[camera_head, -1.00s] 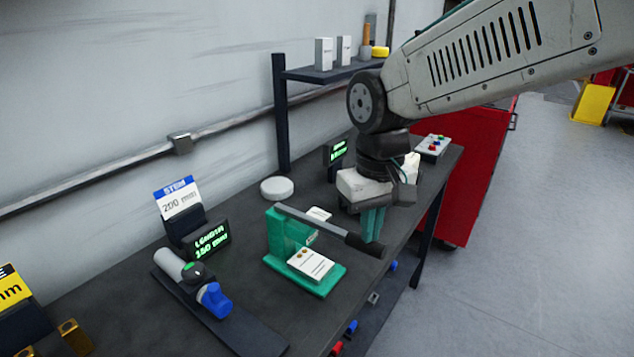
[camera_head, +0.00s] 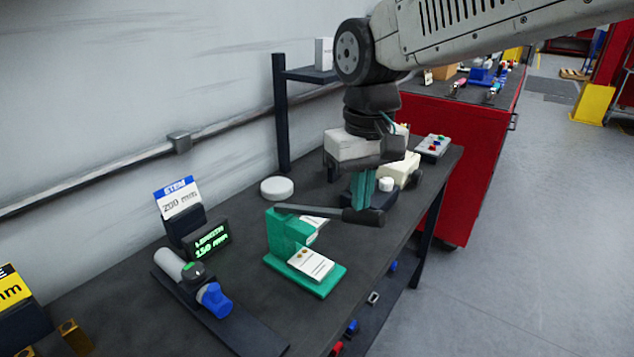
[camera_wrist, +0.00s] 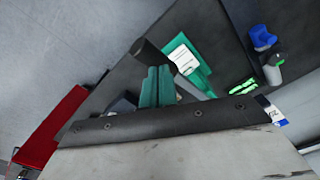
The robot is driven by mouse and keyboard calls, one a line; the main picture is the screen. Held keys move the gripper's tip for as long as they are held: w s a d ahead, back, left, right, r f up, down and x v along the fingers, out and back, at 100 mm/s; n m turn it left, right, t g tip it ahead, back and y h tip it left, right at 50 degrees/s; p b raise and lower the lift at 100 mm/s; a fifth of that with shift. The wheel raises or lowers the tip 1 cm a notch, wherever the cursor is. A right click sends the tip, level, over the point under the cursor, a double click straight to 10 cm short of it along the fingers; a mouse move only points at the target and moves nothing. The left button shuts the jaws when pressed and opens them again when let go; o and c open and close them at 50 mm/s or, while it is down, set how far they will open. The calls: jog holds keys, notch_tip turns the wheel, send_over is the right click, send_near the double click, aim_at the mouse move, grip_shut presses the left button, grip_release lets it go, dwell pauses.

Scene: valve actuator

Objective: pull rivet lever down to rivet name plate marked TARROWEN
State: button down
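The green rivet press (camera_head: 285,233) stands on the dark bench. Its lever (camera_head: 310,210) runs nearly level to the right and ends in a dark handle (camera_head: 363,216). A white name plate (camera_head: 311,264) with small brown rivet dots lies on the press base; its lettering is too small to read. It also shows in the wrist view (camera_wrist: 184,59). My gripper (camera_head: 361,205) points down with its teal fingers together, just behind the handle, which covers their tips. In the wrist view the fingers (camera_wrist: 158,68) are side by side, close to the handle (camera_wrist: 150,53); contact is unclear.
A stem fixture with a blue knob (camera_head: 215,300) and a green length display (camera_head: 208,241) stand to the left. A round white disc (camera_head: 277,188) lies behind. A cream device (camera_head: 400,170) and a button box (camera_head: 433,147) are to the right.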

notch_tip(320, 180, up, 8)
jog(key=w+a, duration=0.2)
jog(key=shift+a, duration=0.3)
dwell(0.8)
jog(key=shift+r, duration=0.1)
jog(key=shift+r, duration=0.15)
notch_tip(320, 180, up, 5)
jog(key=shift+f, duration=0.15)
dwell(0.4)
jog(key=shift+d, duration=0.1)
jog(key=s+d+f+m, duration=0.2)
jog(key=s+d+f, duration=0.6)
jog(key=s+d, duration=0.1)
jog(key=s+d+f+m+t, duration=0.1)
jog(key=s+d+f+m, duration=0.1)
jog(key=s+d+f, duration=0.6)
jog(key=s+d, duration=0.2)
jog(key=d, duration=0.1)
jog(key=shift+s+d, duration=0.25)
jog(key=shift+d, duration=0.1)
